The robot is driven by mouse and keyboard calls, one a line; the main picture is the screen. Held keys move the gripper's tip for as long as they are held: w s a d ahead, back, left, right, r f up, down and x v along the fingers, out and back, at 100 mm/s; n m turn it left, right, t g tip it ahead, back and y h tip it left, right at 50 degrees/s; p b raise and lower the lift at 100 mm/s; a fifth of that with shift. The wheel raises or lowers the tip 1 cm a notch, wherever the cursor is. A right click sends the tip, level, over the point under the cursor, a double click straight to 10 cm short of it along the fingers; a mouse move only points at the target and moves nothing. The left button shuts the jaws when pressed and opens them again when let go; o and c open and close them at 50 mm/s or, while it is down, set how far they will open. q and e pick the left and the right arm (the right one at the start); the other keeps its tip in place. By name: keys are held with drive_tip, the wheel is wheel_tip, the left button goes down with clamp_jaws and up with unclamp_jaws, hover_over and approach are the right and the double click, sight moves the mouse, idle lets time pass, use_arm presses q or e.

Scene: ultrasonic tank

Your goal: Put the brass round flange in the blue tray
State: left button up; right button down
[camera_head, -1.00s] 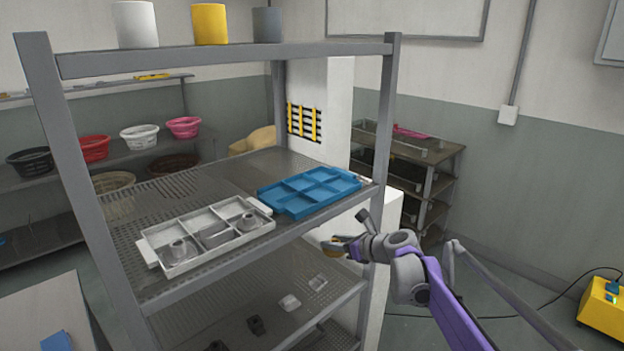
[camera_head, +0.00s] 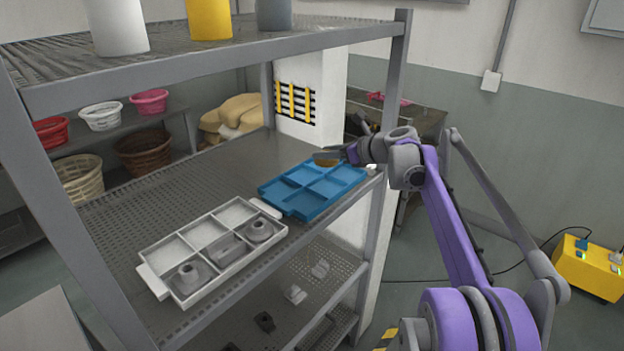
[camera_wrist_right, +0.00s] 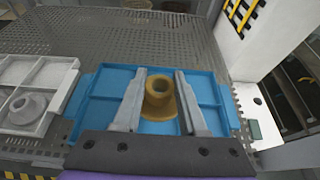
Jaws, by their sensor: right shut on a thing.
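The blue tray (camera_head: 310,205) lies on the perforated shelf and is divided into several compartments. My right gripper (camera_head: 328,158) reaches in from the right and is at the tray's far right part. In the right wrist view the gripper (camera_wrist_right: 160,98) is shut on the brass round flange (camera_wrist_right: 160,112), whose hub and hole point up. The tray (camera_wrist_right: 100,97) shows behind and on both sides of it. I cannot tell whether the flange touches the tray floor. In the head view the flange (camera_head: 327,163) is a small brass patch under the fingers. My left gripper is not in view.
A white divided tray (camera_head: 215,248) with grey metal parts lies left of the blue tray. The shelf's front right post (camera_head: 392,95) stands close to my right arm. The upper shelf (camera_head: 230,60) holds cups above. The shelf (camera_head: 160,195) behind the trays is bare.

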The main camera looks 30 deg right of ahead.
hover_over(327, 189)
drive_tip(key=f, duration=0.4)
drive_tip(key=shift+s+f, duration=0.15)
drive_tip(key=shift+s, duration=0.05)
wheel_tip(327, 189, down, 4)
drive_tip(key=shift+w+f, duration=0.1)
drive_tip(key=shift+w, duration=0.05)
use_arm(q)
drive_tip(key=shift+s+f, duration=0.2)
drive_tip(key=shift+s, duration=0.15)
use_arm(e)
drive_tip(key=c, duration=0.9)
unclamp_jaws()
drive_tip(key=shift+f, duration=0.15)
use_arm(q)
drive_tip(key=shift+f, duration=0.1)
use_arm(e)
drive_tip(key=o, duration=0.4)
drive_tip(key=shift+o, duration=0.2)
